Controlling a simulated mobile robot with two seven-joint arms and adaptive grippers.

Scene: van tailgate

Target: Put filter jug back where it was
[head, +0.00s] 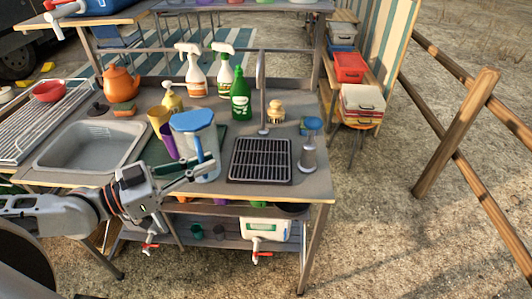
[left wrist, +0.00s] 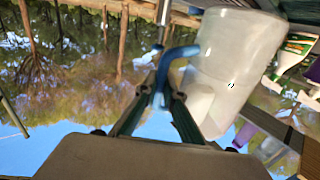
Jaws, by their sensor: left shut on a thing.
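The filter jug (head: 206,160) has a clear body, a blue lid and a blue handle. It is at the front of the sink counter (head: 316,186), between the sink basin and the black drain rack. My left gripper (head: 208,164) comes in from the left and is shut on the jug's handle. In the left wrist view the fingertips (left wrist: 160,98) close on the blue handle, and the pale jug body (left wrist: 238,50) is beside them. I cannot tell whether the jug's base touches the counter. My right gripper is not in view.
A dark green mat (head: 218,132) lies behind the jug. Mustard and purple cups (head: 159,120) stand close on its left. Spray bottles (head: 194,72) and a green bottle (head: 240,97) stand behind. The black rack (head: 260,160) and a blue-topped dispenser (head: 309,148) are to the right.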

